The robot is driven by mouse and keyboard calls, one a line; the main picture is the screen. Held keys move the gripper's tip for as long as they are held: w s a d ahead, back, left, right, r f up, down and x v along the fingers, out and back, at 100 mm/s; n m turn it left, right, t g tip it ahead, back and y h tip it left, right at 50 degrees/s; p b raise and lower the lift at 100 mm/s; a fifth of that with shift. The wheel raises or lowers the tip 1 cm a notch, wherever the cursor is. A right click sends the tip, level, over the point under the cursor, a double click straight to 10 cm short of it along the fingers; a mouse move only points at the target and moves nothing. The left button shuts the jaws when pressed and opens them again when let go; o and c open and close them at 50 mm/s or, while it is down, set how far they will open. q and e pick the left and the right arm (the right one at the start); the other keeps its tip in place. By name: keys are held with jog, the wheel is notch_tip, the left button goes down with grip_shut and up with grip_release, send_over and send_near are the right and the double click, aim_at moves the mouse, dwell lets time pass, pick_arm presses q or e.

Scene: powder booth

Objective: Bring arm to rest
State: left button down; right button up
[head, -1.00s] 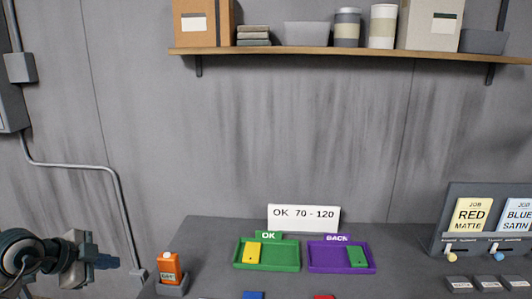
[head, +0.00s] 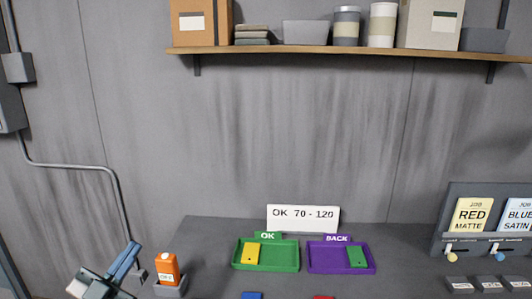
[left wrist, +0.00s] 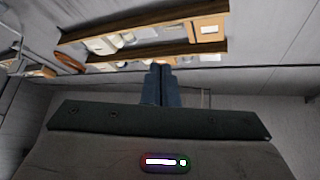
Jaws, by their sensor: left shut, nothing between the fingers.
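My left gripper (head: 128,260) is at the lower left of the head view, to the left of an orange gauge and apart from it. Its blue fingers point up and to the right and are shut with nothing between them. In the left wrist view the two fingers (left wrist: 161,84) stand together, with shelves and wall beyond them. My right gripper is in neither view.
The orange gauge (head: 167,268) sits in a grey holder (head: 171,287). A green OK tray (head: 286,265) holds a yellow plate (head: 252,254). A purple BACK tray (head: 325,264) holds a green plate (head: 357,257). Job cards (head: 471,214) stand at right. A shelf (head: 350,51) runs above.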

pick_arm(q)
jog(key=s+a+f+n+g+y, duration=0.3)
jog(key=a+f+n+y, duration=0.1)
jog(key=f+n+y, duration=0.4)
jog(key=s+a+f+n+g+y, duration=0.3)
jog(key=s+a+f+n+y, duration=0.15)
jog(key=f+y, duration=0.45)
jog(key=s+d+f+m+g+h, duration=0.1)
jog(key=s+d+f+g+h, duration=0.25)
jog(key=s+f+g, duration=0.4)
jog(key=s+d+f+m+g+h, duration=0.15)
jog(key=s+d+f+g, duration=0.25)
jog(key=s+f, duration=0.5)
notch_tip(320, 180, down, 32)
jog(key=s+a+g+b, duration=0.1)
jog(key=s+a+g, duration=0.1)
jog(key=s+a+f, duration=0.1)
jog(key=s+f, duration=1.6)
jog(key=f, duration=0.1)
jog(key=shift+s+a+f+n+h+b, duration=0.2)
jog(key=shift+a+f+n+h+b, duration=0.1)
jog(key=shift+h+b, duration=0.15)
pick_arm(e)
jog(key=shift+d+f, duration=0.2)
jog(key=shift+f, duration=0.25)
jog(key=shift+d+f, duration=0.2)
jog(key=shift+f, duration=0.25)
pick_arm(q)
jog(key=shift+g, duration=0.25)
